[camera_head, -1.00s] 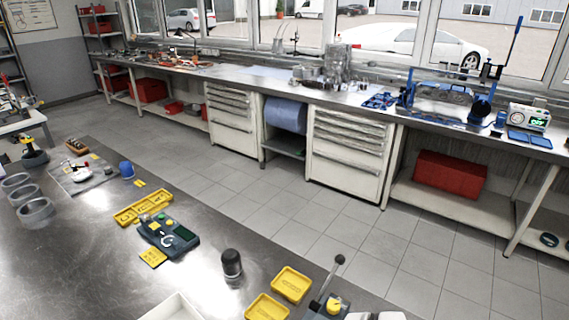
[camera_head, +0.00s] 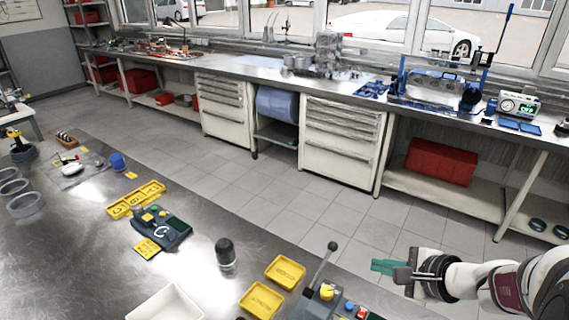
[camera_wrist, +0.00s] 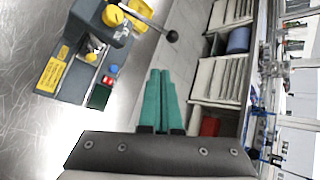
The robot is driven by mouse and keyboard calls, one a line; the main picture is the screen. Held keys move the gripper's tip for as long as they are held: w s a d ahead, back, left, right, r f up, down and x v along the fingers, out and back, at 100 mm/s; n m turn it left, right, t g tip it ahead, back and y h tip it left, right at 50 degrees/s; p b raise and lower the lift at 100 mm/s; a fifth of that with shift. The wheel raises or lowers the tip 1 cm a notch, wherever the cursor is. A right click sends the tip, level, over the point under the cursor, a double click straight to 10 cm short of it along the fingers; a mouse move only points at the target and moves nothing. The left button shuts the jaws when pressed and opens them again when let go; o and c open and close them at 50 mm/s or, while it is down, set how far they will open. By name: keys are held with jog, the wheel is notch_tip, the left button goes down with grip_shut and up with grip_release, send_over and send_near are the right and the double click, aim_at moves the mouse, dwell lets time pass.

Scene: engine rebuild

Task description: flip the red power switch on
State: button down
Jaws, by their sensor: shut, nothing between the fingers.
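A small red part (camera_head: 362,312), which looks like the red power switch, sits at the bottom edge of the head view on a dark device with a lever. A blue button (camera_head: 349,305) is beside it. In the wrist view the red part (camera_wrist: 107,80) lies between the blue button and a dark green screen (camera_wrist: 99,97); its on or off position is too small to tell. My gripper (camera_head: 376,266) has teal fingers, shut and empty, held in the air beyond the device. In the wrist view the fingertips (camera_wrist: 160,72) are apart from the red part, to its right.
The device's lever with a black knob (camera_head: 332,246) stands up left of my gripper. Yellow trays (camera_head: 284,271), a black cylinder (camera_head: 225,253) and a white tray (camera_head: 165,305) are on the metal table. A long workbench (camera_head: 350,103) runs along the windows; open floor lies between.

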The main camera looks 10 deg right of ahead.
send_over(365, 317)
jog(key=s+a, duration=0.1)
notch_tip(365, 317, down, 8)
jog(key=shift+s+f, duration=0.1)
jog(key=shift+w+d+f, duration=0.15)
jog(key=shift+w+f, duration=0.05)
jog(key=shift+f, duration=1.25)
jog(key=shift+w+d+f, duration=0.15)
jog(key=shift+d+f, duration=0.05)
jog(key=shift+f, duration=1.2)
jog(key=shift+w+d+f, duration=0.15)
jog(key=shift+w+f, duration=0.05)
jog(key=shift+f, duration=1.25)
jog(key=shift+f, duration=0.4)
jog(key=shift+w+d+f, duration=0.1)
jog(key=shift+f, duration=0.15)
jog(key=shift+r, duration=0.1)
jog(key=shift+r, duration=0.55)
